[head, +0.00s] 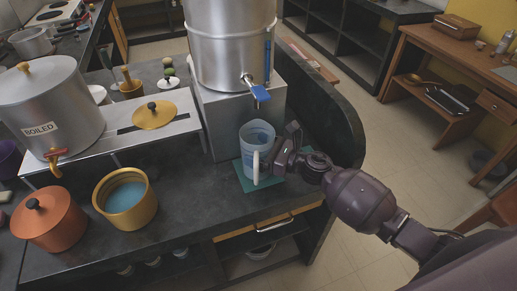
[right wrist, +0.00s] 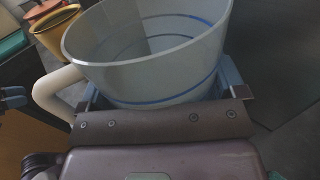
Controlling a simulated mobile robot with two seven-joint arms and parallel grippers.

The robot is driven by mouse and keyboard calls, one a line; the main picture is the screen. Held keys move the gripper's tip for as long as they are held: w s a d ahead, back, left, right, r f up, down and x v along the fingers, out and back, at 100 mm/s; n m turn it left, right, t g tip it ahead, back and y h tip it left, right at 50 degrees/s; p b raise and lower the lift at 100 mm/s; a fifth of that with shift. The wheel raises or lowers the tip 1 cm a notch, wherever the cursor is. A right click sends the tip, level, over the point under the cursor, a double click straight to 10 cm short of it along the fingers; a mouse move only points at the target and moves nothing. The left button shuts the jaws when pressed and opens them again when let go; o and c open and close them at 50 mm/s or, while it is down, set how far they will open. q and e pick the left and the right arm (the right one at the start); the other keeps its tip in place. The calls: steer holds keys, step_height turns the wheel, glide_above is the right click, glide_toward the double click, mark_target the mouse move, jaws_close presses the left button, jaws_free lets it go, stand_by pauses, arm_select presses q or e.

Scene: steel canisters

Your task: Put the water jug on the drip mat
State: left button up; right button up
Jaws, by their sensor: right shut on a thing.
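The water jug (head: 257,142) is a translucent, pale blue-grey vessel with a white handle, standing upright below the blue tap of the tall steel canister. In the right wrist view the jug (right wrist: 150,40) fills the upper middle, with blue rings and its handle at the left. The teal drip mat (head: 243,183) lies on the dark counter under the jug; I cannot tell whether the jug's base touches it. My right gripper (head: 281,158) is shut on the jug from the right side, its fingers on either side of the body.
The tall steel canister (head: 228,55) stands on a grey box (head: 215,135) just behind the jug. A gold pot of blue liquid (head: 126,196), a copper pot (head: 49,220) and a canister labelled "BOILED" (head: 45,95) are to the left. The counter in front of the mat is clear.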

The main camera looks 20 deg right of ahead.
steer(key=o, duration=1)
steer(key=shift+f, duration=0.1)
steer(key=shift+c, duration=0.2)
steer(key=shift+r, duration=0.2)
steer(key=b+v, duration=0.1)
steer(key=v, duration=1.1)
steer(key=shift+s, duration=0.1)
